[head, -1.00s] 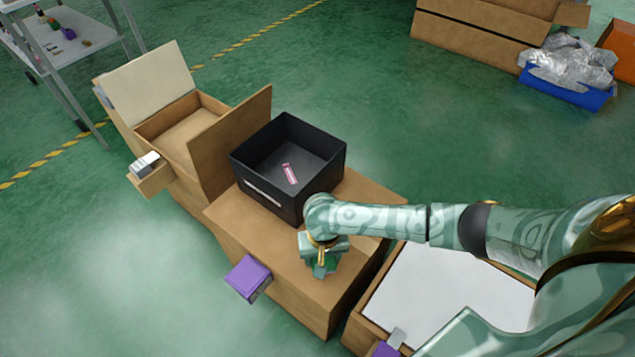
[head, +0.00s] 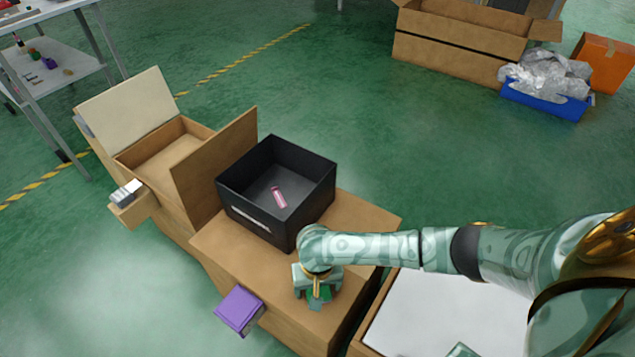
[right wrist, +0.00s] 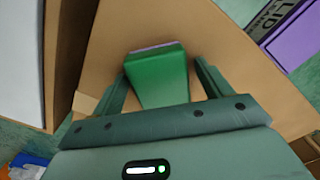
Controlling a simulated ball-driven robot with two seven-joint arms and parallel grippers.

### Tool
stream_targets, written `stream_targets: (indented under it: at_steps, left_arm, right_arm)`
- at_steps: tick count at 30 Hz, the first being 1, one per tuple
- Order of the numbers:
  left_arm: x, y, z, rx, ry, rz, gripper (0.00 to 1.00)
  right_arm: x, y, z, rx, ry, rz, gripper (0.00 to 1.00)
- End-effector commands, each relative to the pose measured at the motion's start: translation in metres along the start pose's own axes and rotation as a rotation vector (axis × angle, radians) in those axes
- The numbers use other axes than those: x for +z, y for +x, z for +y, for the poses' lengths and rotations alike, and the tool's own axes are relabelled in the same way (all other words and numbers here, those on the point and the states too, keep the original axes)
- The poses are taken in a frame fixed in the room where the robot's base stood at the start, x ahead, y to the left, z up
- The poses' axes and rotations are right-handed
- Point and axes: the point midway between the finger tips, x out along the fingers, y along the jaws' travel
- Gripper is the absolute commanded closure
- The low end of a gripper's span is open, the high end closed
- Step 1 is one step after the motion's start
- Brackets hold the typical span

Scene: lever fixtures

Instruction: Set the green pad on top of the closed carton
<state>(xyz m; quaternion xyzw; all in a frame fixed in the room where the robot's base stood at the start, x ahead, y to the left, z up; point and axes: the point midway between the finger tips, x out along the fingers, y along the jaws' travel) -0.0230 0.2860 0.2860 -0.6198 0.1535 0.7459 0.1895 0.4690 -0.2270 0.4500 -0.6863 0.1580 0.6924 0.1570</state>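The closed carton (head: 225,240) is the brown box in the middle of the head view, and its top also shows in the right wrist view (right wrist: 235,65). The green pad (right wrist: 160,80) is between my right gripper's fingers in the right wrist view, over the carton top; it is mostly hidden in the head view. My right gripper (head: 318,294) points down over the front right of the carton top. Its fingers stand on both sides of the pad, with narrow gaps visible. I cannot tell whether the pad rests on the carton. My left gripper is not in view.
A black bin (head: 265,222) with a pink item (head: 278,197) stands on the carton behind the gripper. A purple block (head: 239,311) juts from the carton's front. An open flapped box (head: 160,155) is at left; a white-surfaced box (head: 440,310) is at right.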

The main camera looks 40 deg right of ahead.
Motion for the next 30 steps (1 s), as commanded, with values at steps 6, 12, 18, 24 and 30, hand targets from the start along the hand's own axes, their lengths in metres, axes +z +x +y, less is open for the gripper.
stream_targets:
  at_steps: [6, 12, 18, 24, 30]
  left_arm:
    - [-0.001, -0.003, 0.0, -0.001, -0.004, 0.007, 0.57]
    - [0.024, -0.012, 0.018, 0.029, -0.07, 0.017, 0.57]
    - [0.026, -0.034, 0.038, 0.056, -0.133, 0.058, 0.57]
    - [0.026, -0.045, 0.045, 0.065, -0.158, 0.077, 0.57]
    - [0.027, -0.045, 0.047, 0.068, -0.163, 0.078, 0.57]
  right_arm:
    - [-0.001, -0.01, 0.0, -0.001, -0.001, 0.004, 0.22]
    - [-0.002, -0.051, -0.001, -0.006, 0.0, 0.009, 0.22]
    - [-0.002, -0.1, -0.001, -0.004, 0.0, 0.009, 0.22]
    - [0.0, -0.122, 0.0, -0.002, 0.0, 0.003, 0.22]
    - [0.001, -0.123, 0.0, 0.0, 0.0, -0.002, 0.22]
